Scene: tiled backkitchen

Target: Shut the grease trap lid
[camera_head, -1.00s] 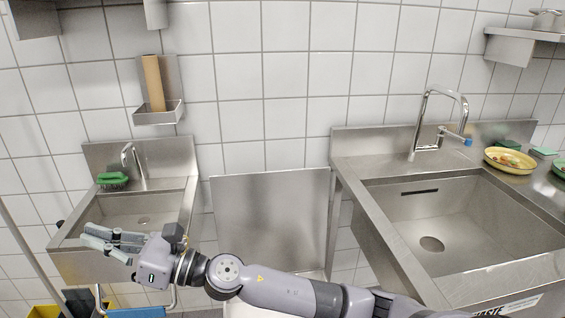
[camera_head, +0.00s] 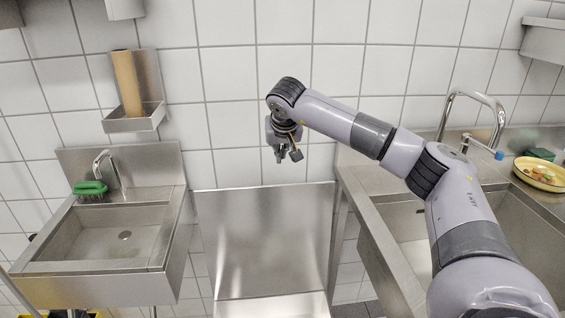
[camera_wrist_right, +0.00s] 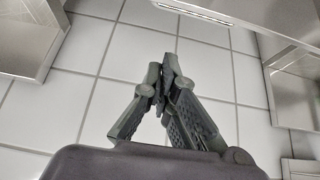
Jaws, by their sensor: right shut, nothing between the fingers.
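The grease trap lid (camera_head: 265,240) is a flat brushed-steel panel. It stands raised against the tiled wall between the two sinks, with the pale top of the trap (camera_head: 270,306) at its foot, cut off by the picture's lower edge. My right gripper (camera_head: 282,158) hangs in front of the wall, fingers pointing down, a little above the lid's top edge in the picture. Its fingers (camera_wrist_right: 165,75) are shut and empty in the wrist view. I cannot tell how far the gripper is from the lid in depth. My left gripper is not in view.
A larger sink counter (camera_head: 365,215) stands at right, partly behind my right arm, with a tall tap (camera_head: 497,118) and a yellow plate (camera_head: 540,183). A wall holder (camera_head: 135,122) carries a brown roll.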

